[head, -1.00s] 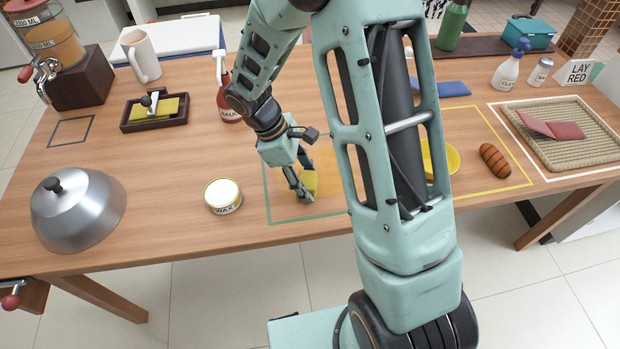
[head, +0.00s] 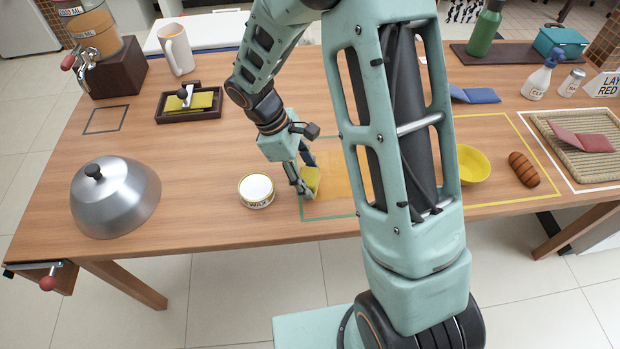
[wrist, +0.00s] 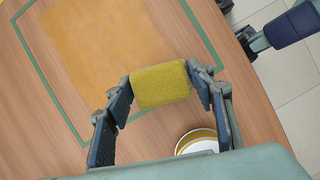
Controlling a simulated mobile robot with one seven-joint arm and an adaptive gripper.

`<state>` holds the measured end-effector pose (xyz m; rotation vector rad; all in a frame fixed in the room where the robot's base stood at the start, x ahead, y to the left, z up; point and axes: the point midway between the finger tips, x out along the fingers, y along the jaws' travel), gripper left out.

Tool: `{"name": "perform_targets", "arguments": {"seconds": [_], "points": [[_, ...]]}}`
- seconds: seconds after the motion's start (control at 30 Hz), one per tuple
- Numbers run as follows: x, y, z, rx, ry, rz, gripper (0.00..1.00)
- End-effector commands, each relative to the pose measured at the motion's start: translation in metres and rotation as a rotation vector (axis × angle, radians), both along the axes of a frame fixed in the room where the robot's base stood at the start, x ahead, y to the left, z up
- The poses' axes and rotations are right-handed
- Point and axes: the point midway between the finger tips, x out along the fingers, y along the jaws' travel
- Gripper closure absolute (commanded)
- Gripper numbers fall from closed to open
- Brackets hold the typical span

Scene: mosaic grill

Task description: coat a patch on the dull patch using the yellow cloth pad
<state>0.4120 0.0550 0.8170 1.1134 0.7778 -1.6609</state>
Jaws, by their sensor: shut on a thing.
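My gripper (head: 305,181) is shut on the yellow cloth pad (head: 313,180), low over the table at the left side of the green outline (head: 330,216). The wrist view shows the pad (wrist: 160,86) between both fingers (wrist: 158,92). The dull patch, an orange-tan area inside the green outline (head: 345,180), is partly hidden by my arm in the head view. In the wrist view the patch (wrist: 105,45) lies just beyond the pad, at its near edge. I cannot tell whether the pad touches the surface. The wax tin (head: 256,191) stands left of the gripper.
A metal dome cover (head: 115,200) stands at the left. A dark tray (head: 188,114) with a yellow piece is behind. A yellow bowl (head: 472,165) and a brown sausage-shaped item (head: 523,169) are at the right. The table's front edge is close to the outline.

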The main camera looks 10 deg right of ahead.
Motion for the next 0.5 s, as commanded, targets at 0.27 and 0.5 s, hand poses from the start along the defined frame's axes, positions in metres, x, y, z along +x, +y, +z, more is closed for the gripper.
{"name": "perform_targets", "arguments": {"seconds": [0.27, 0.5], "points": [[-0.001, 0.002, 0.028, -0.001, 0.002, -0.004, 0.7], [-0.001, 0.004, 0.05, -0.001, 0.003, -0.007, 0.7]]}}
